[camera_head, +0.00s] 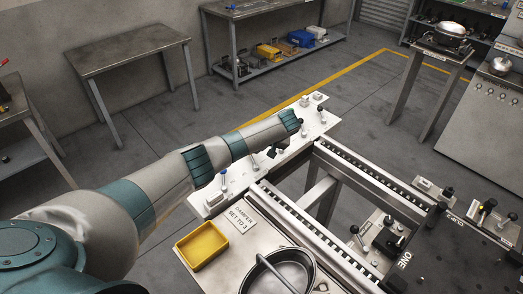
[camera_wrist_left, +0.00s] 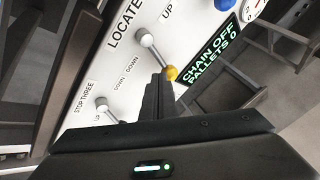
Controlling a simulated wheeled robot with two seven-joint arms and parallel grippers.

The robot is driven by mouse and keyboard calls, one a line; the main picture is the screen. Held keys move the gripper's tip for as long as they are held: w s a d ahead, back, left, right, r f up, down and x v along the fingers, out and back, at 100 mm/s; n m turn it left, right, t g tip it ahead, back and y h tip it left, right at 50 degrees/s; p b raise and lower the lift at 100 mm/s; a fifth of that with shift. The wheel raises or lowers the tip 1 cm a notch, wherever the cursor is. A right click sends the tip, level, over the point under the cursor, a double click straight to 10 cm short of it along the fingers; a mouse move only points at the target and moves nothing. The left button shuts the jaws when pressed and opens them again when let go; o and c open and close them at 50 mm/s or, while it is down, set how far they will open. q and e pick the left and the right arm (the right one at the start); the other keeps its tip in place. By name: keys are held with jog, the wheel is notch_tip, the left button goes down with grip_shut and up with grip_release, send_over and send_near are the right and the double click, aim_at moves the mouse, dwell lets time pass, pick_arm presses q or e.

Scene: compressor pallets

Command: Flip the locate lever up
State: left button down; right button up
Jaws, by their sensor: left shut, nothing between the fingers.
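I cannot tell whether the fingers touch the lever. In the head view my left gripper (camera_head: 272,152) is over the white panel (camera_head: 318,128), and the arm hides part of it. My right gripper is not in view.
A dark CHAIN OFF display (camera_wrist_left: 210,50) is to the right. A conveyor rail (camera_head: 370,180), yellow tray (camera_head: 202,246) and pan (camera_head: 278,270) lie nearby.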

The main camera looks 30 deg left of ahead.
pick_arm(q)
jog(key=n+g, duration=0.1)
jog(key=a+n+g, duration=0.1)
jog(key=n, duration=0.1)
jog(key=shift+s+a, duration=0.1)
jog(key=shift+s, duration=0.25)
jog(key=shift+s+a+n, duration=0.3)
jog(key=shift+s+a, duration=0.15)
jog(key=shift+a, duration=0.05)
jog(key=shift+s+a+n+g, duration=0.25)
jog(key=shift+n+g, duration=0.2)
jog(key=shift+n, duration=0.25)
jog(key=shift+s+a+n+g, duration=0.1)
jog(key=shift+s+n+g, duration=0.3)
jog(key=shift+n, duration=0.3)
jog(key=shift+s+a, duration=0.25)
jog(key=shift+s, duration=0.05)
dwell(0.4)
jog(key=shift+w+d+r, duration=0.2)
jog(key=shift+r, duration=0.2)
jog(key=v, duration=1.7)
jog(key=shift+d+f, duration=0.2)
jog(key=shift+d, duration=0.15)
